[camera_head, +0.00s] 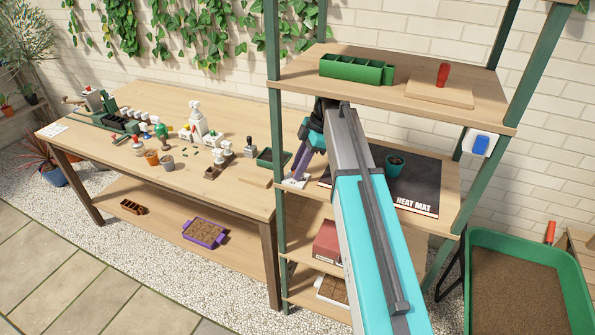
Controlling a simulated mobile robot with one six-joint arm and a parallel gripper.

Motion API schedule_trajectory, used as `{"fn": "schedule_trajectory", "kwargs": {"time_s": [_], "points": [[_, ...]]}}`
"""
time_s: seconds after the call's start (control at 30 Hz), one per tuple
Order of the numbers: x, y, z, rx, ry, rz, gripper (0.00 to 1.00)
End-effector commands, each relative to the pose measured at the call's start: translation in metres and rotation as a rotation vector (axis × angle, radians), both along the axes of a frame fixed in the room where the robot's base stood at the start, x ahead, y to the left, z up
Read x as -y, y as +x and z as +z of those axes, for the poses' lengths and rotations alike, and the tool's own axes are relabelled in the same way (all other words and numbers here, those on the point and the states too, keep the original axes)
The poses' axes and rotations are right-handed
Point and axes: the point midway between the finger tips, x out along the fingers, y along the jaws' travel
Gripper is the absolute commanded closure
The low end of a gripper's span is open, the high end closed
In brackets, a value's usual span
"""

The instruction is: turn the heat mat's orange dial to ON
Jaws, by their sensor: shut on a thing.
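The black heat mat (425,181) lies on the middle shelf of the green-framed rack, its white lettering toward the front. My arm crosses in front of it and hides part of its left side. A small white control box (292,184) sits at the shelf's left end, beside the mat. My gripper (299,174) points down at this box, with its fingertips close together there. It is shut on the dial, which the fingers cover; I see no orange and cannot read the dial's setting.
A teal pot (395,164) stands on the mat. The upper shelf (400,88) hangs over the work area, and a green rack post (278,150) stands just left of my gripper. A blue switch (481,145) is on the right post. The potting bench (150,100) is crowded.

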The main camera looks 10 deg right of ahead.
Motion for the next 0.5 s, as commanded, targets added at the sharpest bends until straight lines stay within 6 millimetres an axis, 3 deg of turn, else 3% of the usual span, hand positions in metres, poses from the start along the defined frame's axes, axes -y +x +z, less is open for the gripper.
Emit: {"fn": "schedule_trajectory", "kwargs": {"time_s": [0.5], "points": [[0.0014, 0.0036, 0.0010, 0.006, -0.004, 0.176, 1.00]]}}
